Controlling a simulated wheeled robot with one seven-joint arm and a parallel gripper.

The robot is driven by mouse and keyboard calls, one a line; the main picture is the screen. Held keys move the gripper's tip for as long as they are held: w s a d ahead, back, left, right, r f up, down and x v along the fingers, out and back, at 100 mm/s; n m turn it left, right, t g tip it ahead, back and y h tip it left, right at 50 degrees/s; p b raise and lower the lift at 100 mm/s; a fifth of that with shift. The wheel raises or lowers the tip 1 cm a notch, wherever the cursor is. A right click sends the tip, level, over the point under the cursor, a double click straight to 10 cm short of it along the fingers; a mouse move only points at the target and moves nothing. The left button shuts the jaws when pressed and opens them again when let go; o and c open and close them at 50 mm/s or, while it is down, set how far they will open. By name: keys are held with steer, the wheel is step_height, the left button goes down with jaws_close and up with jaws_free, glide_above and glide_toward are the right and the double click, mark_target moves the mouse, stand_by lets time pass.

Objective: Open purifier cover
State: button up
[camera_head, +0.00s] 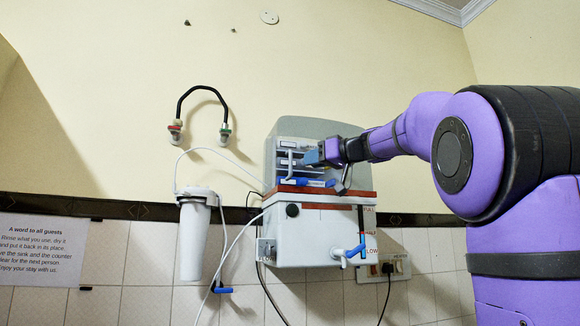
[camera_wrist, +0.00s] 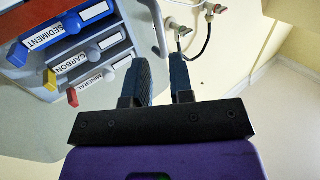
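The water purifier (camera_head: 315,228) hangs on the wall, a white box with red trim and a grey upper back. Its upper front shows stacked filter slots; the wrist view shows their labels, SEDIMENT (camera_wrist: 75,33), CARBON and MINERAL. A pale panel edge (camera_wrist: 158,22) curves past the slots towards my fingertips; I cannot tell whether it is the cover's rim. My gripper (camera_head: 326,153) is at the right of the filter slots, in front of the upper part. In the wrist view its two blue fingers (camera_wrist: 160,62) stand apart with a gap. Contact with the purifier is unclear.
A white filter canister (camera_head: 197,240) hangs left of the purifier, with loose white tubes between them. A blue-handled tap (camera_head: 355,251) sticks out low on the purifier's front. A socket plate (camera_head: 395,267) is lower right. A black pipe (camera_head: 203,90) loops above.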

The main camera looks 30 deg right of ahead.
mark_target(290, 172)
steer(key=x, duration=0.8)
steer(key=shift+w, duration=0.2)
steer(key=shift+f, duration=0.1)
jaws_close()
